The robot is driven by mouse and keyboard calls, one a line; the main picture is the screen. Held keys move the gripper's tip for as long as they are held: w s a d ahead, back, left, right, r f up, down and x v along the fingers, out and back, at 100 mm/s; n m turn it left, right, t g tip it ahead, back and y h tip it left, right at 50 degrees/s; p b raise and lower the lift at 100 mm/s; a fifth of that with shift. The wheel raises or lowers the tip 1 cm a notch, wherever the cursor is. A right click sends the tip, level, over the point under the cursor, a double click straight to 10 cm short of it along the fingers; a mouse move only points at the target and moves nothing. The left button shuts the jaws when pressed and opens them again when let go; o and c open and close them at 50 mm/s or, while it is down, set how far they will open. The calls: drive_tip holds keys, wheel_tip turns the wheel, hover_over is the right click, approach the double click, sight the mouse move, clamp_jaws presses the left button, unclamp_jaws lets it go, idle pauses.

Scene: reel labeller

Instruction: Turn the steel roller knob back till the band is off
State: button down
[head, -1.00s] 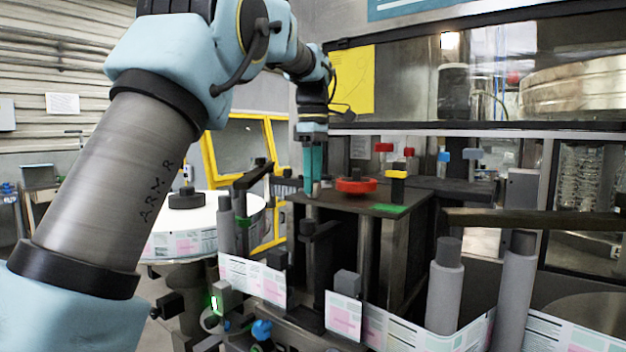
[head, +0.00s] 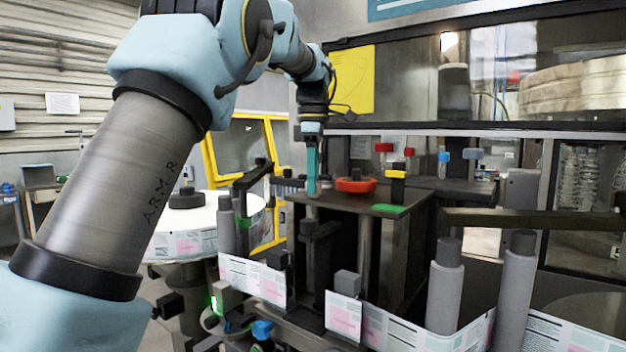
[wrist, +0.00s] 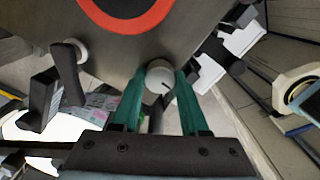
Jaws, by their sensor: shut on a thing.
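The steel roller knob (wrist: 160,76) is a small round pale-metal cap with a short dark line on its top, at the edge of the dark machine plate (wrist: 200,20) in the wrist view. My gripper (wrist: 160,84) has its teal fingers on either side of the knob, shut on it. In the head view my gripper (head: 312,190) points straight down at the plate's left corner, and the fingers mostly hide the knob. The printed label band (head: 253,279) runs along the front of the machine; whether it touches the steel roller is not clear.
A red ring handle (head: 356,185) sits on the plate just right of my gripper. A black arm (head: 252,176) stands to its left. Grey rollers (head: 447,290) stand at front right. A white label reel (head: 185,215) is at left.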

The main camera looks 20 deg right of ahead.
drive_tip(key=shift+c, duration=2.1)
unclamp_jaws()
wheel_tip(320, 180, up, 11)
drive_tip(key=shift+f, duration=0.15)
